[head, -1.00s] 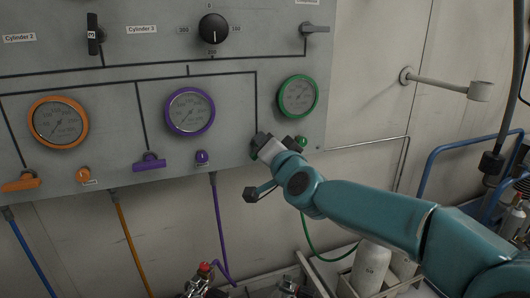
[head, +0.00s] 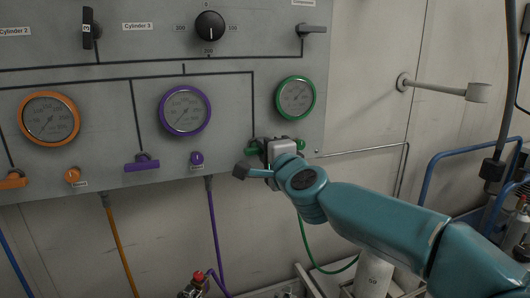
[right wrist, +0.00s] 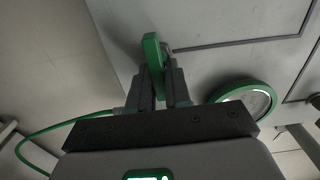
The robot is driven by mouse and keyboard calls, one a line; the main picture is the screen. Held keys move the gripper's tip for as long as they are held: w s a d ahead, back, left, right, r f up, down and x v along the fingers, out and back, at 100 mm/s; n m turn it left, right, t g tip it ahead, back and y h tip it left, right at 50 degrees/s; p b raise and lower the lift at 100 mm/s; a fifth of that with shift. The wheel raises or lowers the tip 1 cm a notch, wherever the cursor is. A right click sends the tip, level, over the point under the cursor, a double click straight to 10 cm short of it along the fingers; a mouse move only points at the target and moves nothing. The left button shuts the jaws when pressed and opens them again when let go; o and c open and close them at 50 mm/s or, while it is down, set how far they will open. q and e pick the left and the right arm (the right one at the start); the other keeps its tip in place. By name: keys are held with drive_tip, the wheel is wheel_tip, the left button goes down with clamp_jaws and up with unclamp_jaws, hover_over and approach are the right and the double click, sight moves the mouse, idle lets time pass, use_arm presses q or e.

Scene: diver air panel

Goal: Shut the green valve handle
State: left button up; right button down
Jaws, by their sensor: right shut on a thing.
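The green valve handle (head: 252,149) is on the grey panel, below the green-rimmed gauge (head: 296,97). In the head view my right gripper (head: 272,146) covers most of it, and a green end shows at the gripper's left side. In the right wrist view the green handle (right wrist: 152,48) lies between the two fingers of my right gripper (right wrist: 164,85), which is shut on it. The handle looks roughly level along the panel, but much of it is hidden. A green knob (head: 300,143) shows just right of the gripper. My left gripper is not in view.
A purple handle (head: 141,166), a purple knob (head: 197,158) and an orange handle (head: 12,180) sit left on the panel. A wall bracket (head: 440,88) juts out at right. A green hose (head: 312,253) hangs below, near a white cylinder (head: 372,275).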

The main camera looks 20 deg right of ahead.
idle(0.4)
drive_tip(key=c, duration=1.1)
unclamp_jaws()
drive_tip(key=shift+c, duration=0.2)
drive_tip(key=s, duration=1.6)
drive_tip(key=shift+s+d, duration=0.2)
drive_tip(key=shift+d, duration=0.1)
